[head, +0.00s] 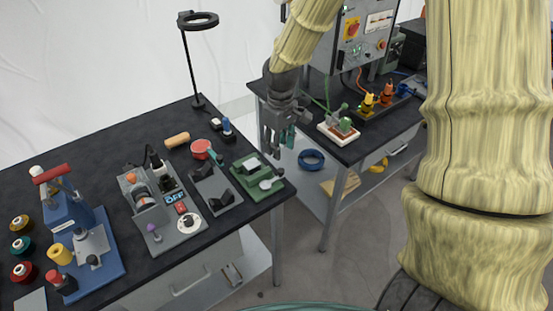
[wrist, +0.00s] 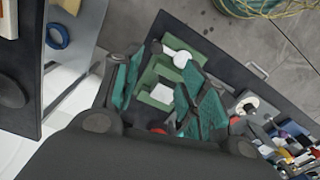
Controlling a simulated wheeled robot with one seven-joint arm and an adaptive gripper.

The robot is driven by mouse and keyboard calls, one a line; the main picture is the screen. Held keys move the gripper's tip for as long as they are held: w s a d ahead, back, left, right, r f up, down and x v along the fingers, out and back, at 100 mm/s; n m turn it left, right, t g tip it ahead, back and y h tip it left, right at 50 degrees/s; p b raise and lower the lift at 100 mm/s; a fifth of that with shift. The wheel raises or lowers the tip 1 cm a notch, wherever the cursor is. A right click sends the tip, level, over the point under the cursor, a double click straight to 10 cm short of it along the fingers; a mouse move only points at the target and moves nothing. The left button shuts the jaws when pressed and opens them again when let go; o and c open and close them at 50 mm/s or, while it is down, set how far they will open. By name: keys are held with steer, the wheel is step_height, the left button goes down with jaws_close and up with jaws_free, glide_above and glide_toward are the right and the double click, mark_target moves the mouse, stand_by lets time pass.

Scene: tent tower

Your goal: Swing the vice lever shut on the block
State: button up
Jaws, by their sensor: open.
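The green vice (head: 248,180) sits at the right front corner of the dark left bench. A pale grey block (head: 252,165) lies in it, and a lever with a round grey end (head: 266,185) lies toward its front. In the wrist view the vice (wrist: 149,76) shows between and behind my fingers, with the pale block (wrist: 162,94) and the round white lever end (wrist: 182,58). My gripper (head: 278,140) is open and empty, apart from the vice and above it. Its teal finger pads cover part of the vice in the wrist view.
A grey cradle (head: 216,190) stands just left of the vice, with a red round tool (head: 201,149) behind it. A tall lamp (head: 187,60) rises at the back. The right bench (head: 350,150) holds a white tray (head: 337,135) and stands close to my gripper.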

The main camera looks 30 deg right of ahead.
mark_target(281, 170)
steer(key=shift+d+f+p, duration=0.15)
steer(key=shift+f+p, duration=0.55)
steer(key=shift+f, duration=1.8)
steer(key=shift+d+f+p, duration=0.15)
steer(key=shift+f+p, duration=0.55)
steer(key=shift+f, duration=1.75)
steer(key=shift+c, duration=0.2)
jaws_close()
